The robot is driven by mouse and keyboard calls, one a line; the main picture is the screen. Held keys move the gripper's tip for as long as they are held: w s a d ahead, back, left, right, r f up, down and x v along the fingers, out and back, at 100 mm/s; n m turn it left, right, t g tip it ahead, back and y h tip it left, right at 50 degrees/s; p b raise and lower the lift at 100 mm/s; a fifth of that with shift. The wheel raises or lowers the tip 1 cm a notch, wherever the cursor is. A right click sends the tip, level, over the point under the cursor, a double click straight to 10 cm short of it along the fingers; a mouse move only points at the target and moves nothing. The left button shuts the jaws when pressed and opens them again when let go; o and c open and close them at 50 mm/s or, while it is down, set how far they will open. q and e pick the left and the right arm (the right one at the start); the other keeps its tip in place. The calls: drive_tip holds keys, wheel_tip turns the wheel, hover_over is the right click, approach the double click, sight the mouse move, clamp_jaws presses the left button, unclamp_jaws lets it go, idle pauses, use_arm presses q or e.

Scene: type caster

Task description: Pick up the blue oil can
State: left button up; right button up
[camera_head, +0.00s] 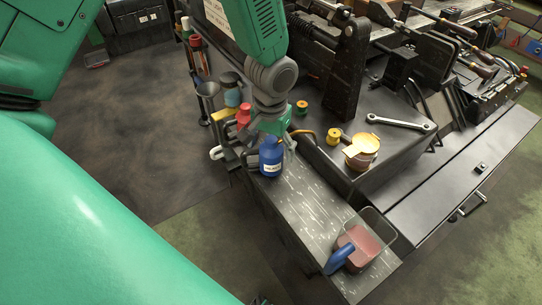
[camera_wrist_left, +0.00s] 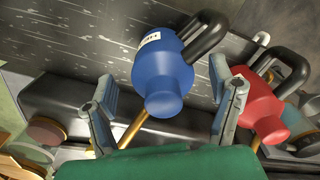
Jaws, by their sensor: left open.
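My left gripper (camera_head: 270,143) is open at the can, coming down from above. In the wrist view the blue can (camera_wrist_left: 164,78) lies between the two open grey fingers, with gaps at both sides. A red can (camera_wrist_left: 256,104) with a dark handle sits just right of the right finger; it also shows in the head view (camera_head: 243,113). My right gripper does not show.
A yellow tin (camera_head: 361,153), yellow and green spools and a wrench (camera_head: 401,121) lie on the bench to the right. Bottles and a funnel (camera_head: 208,92) crowd the left side.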

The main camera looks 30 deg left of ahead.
use_arm(q)
drive_tip(key=shift+f, duration=0.85)
drive_tip(key=shift+a, duration=0.15)
drive_tip(key=shift+c, duration=1.2)
drive_tip(key=c, duration=1.1)
drive_tip(key=shift+c, duration=0.2)
